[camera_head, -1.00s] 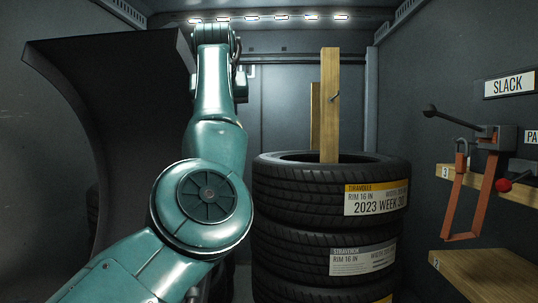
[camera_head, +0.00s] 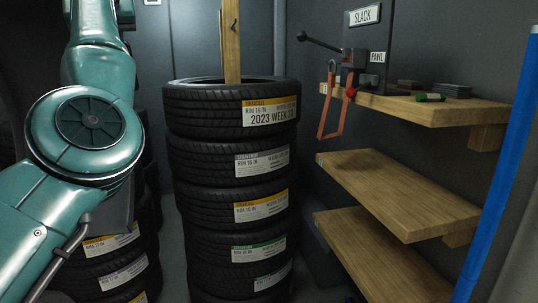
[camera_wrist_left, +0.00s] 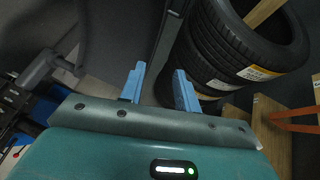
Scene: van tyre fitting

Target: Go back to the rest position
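My left arm comes in from the left in the head view, with its upper part at the top left; its gripper is out of that view. In the left wrist view my left gripper (camera_wrist_left: 160,88) shows two blue fingers, spread apart with nothing between them. Beyond the fingers stands a stack of tyres (camera_wrist_left: 215,50), apart from them. The same tall tyre stack (camera_head: 232,150) stands in the middle of the head view, right of my left arm. A wooden post (camera_head: 231,45) rises from its top tyre. My right gripper is in neither view.
Wooden shelves (camera_head: 395,190) run along the right wall. An orange strap loop (camera_head: 330,110) hangs by the top shelf near a ratchet under the SLACK sign (camera_head: 365,15). Another tyre stack (camera_head: 112,265) stands behind my left arm. A blue upright (camera_head: 500,150) is at far right.

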